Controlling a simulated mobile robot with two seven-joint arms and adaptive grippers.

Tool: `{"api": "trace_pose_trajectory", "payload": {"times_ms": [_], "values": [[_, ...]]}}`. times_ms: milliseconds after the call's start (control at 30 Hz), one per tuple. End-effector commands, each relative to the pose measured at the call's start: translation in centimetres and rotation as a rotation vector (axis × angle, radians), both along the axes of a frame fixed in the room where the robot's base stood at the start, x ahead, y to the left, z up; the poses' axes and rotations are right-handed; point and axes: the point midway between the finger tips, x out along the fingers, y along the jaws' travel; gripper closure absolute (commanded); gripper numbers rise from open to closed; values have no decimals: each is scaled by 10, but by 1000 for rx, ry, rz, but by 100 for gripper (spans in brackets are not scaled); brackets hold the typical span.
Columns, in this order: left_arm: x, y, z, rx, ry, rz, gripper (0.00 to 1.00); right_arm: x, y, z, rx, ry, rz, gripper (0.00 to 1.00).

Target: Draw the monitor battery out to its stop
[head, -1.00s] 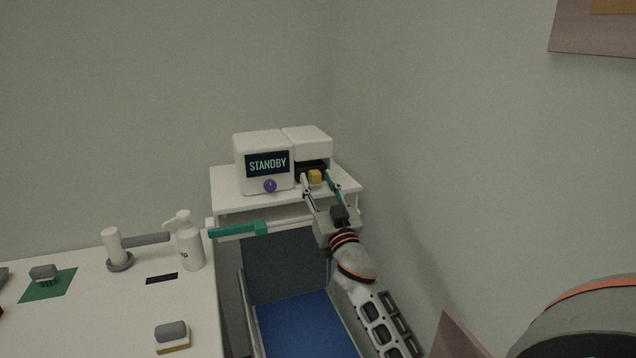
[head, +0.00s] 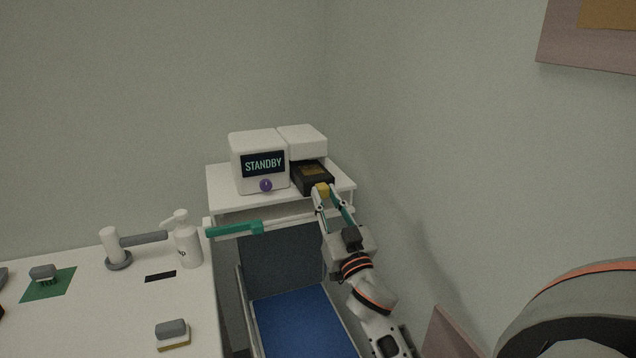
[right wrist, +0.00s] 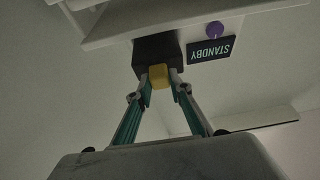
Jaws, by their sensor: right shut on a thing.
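The monitor (head: 258,160) is a white unit on a white shelf, its screen reading STANDBY above a purple knob (head: 265,185). The dark battery (head: 313,176) sticks well out of the bay under the white housing (head: 303,141) at the monitor's right. Its rear end is still under the housing. It also shows in the right wrist view (right wrist: 156,53). My right gripper (head: 322,194) is shut on the battery's yellow grip (right wrist: 158,75), with a finger on each side. My left gripper is not in view.
The shelf (head: 228,203) has a bare front strip. Below it are a teal-handled rail (head: 236,230) and a blue-seated chair (head: 301,325). The counter (head: 85,325) at left bears a pump bottle (head: 186,240). A wall stands close on the right.

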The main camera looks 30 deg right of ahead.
Motion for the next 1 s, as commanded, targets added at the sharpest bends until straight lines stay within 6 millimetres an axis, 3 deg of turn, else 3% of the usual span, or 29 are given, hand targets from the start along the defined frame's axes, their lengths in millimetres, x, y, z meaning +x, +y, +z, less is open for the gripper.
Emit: {"api": "trace_pose_trajectory", "payload": {"times_ms": [200,500,533,567,1000], "values": [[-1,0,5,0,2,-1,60,-20,5,-1,1,2,-1,100],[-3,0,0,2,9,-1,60,-21,6,-2,0,3,1,100],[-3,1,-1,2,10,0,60,-21,6,-3,1,4,1,72],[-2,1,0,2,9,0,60,-21,6,-3,1,4,0,65],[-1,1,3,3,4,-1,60,-26,6,-4,2,2,-1,63]]}}
